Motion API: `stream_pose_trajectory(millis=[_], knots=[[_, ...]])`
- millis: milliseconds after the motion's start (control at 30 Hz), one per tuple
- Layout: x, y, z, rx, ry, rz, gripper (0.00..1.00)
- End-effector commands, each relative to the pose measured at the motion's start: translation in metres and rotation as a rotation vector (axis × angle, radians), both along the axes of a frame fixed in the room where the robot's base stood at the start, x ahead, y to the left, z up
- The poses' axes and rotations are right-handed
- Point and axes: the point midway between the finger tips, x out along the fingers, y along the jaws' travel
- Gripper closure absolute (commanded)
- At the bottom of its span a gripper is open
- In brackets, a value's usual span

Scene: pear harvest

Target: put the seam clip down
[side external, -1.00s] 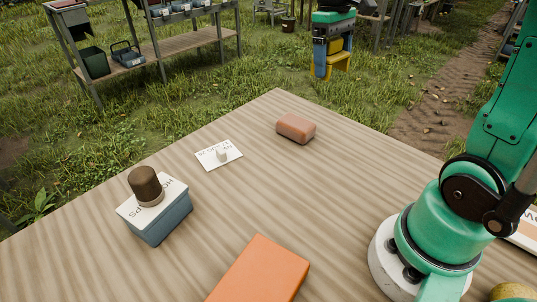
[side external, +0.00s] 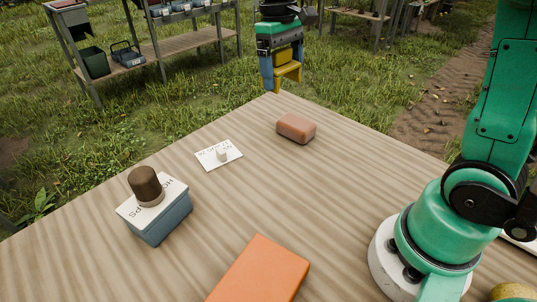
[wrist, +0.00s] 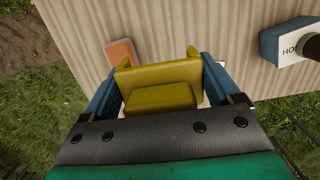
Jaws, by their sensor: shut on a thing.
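My gripper (side external: 280,60) hangs in the air near the table's far corner. Its two blue fingers are shut on a yellow, channel-shaped piece, which I take for the seam clip (side external: 289,72). In the wrist view the clip (wrist: 155,76) spans the gap between the fingers, with a yellow block (wrist: 160,98) nearer the camera. A white card (side external: 211,157) with upside-down print and a small pale knob lies flat on the table (side external: 300,190). In the wrist view the held piece hides most of the card.
A pinkish-brown rounded block (side external: 296,128) lies near the far corner. A blue box (side external: 162,222) with a white lettered top and a brown knob stands at left. An orange block (side external: 262,272) lies in front. The table's middle is clear. Grass and shelves lie beyond.

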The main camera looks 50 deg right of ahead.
Motion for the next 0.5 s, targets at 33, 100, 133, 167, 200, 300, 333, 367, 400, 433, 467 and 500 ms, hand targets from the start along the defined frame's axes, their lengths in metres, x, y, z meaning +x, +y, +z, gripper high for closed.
stream_pose_trajectory(millis=[33,100,133,167,200,300,333,367,400,433,467,500], knots=[[-0.010,-0.023,0.003,0.000,-0.002,-0.027,0.75],[-0.028,-0.055,0.007,-0.002,-0.004,-0.052,0.75],[-0.037,-0.069,0.008,-0.001,-0.004,-0.063,0.75],[-0.047,-0.081,0.009,-0.001,-0.005,-0.072,0.75],[-0.061,-0.097,0.011,-0.002,-0.006,-0.086,0.75],[-0.098,-0.130,0.015,-0.004,-0.005,-0.116,0.75],[-0.108,-0.137,0.016,-0.004,-0.005,-0.124,0.75],[-0.119,-0.144,0.016,-0.003,-0.004,-0.131,0.75],[-0.132,-0.152,0.017,-0.003,-0.003,-0.141,0.75],[-0.141,-0.156,0.018,-0.003,-0.002,-0.146,0.75],[-0.150,-0.160,0.018,-0.003,-0.001,-0.152,0.75],[-0.160,-0.164,0.018,-0.003,0.001,-0.157,0.75]])
